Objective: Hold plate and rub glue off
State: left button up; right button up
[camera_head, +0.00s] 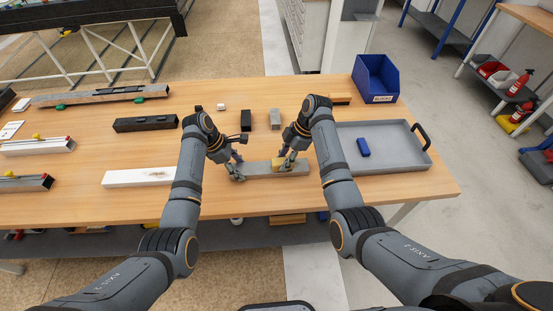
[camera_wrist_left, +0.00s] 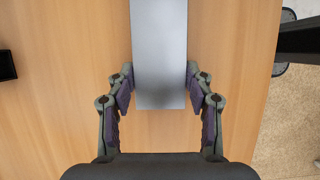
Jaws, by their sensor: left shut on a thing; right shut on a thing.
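A grey metal plate (camera_head: 258,170) lies lengthwise left to right near the front of the wooden table; it also shows in the left wrist view (camera_wrist_left: 159,50). My left gripper (camera_head: 238,169) is shut on the plate's left end, with one finger along each long edge. My right gripper (camera_head: 289,160) is over the right part of the plate, shut on a small yellow block (camera_head: 279,163). The block seems to touch the plate's top, partly hidden by the fingers. I cannot make out any glue on the plate.
A grey tray (camera_head: 397,158) with a blue block (camera_head: 363,147) stands at the right. A blue bin (camera_head: 376,78) is behind it. A white bar (camera_head: 139,177) and a black bar (camera_head: 146,124) lie left. Small dark and grey blocks sit behind the grippers.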

aim_at(272, 161)
jog(key=shift+d, duration=3.4)
jog(key=shift+a, duration=5.4)
jog(key=shift+a+r, duration=0.2)
jog(key=shift+r, duration=0.4)
jog(key=shift+a+r, duration=0.15)
jog(key=shift+r, duration=3.3)
pick_arm(q)
jog(key=o, duration=1.2)
